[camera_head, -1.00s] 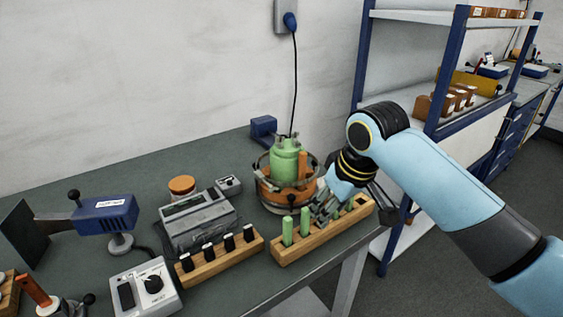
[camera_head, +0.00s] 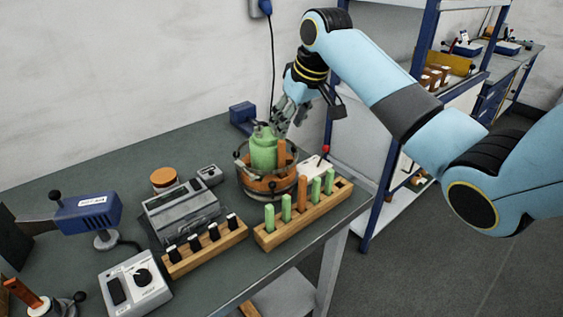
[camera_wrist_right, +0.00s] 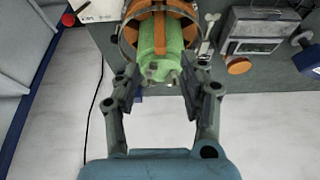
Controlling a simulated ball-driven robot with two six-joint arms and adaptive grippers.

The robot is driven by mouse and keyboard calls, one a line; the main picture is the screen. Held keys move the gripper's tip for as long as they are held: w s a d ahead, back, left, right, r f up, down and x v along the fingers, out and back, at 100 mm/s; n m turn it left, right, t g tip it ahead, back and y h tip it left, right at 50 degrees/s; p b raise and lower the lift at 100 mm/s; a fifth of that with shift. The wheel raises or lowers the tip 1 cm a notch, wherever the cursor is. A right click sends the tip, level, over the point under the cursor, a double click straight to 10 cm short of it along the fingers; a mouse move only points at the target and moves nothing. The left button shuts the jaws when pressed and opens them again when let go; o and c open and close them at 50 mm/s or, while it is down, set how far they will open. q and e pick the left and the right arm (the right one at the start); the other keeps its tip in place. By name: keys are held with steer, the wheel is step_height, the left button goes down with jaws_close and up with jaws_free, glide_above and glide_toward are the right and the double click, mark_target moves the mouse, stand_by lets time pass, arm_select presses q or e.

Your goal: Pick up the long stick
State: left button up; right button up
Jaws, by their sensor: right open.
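My right gripper (camera_head: 281,120) is above and slightly right of the canister's top. In the right wrist view, its open fingers (camera_wrist_right: 161,82) are spread around the view of the green canister (camera_wrist_right: 160,50), with nothing gripped. I cannot tell if they touch it. My left gripper is not in view.
A second rack with black-capped pieces (camera_head: 206,249) stands left of the stick rack. A grey device (camera_head: 180,210), a white control box (camera_head: 134,283) and a blue tool (camera_head: 88,213) fill the left side. A shelf stands right of the table.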

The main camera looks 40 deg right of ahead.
mark_target(283, 141)
steer(key=p+x, duration=0.1)
steer(key=x, duration=0.5)
steer(key=shift+f, duration=0.1)
steer(key=shift+s, duration=0.1)
steer(key=shift+c, duration=0.2)
jaws_close()
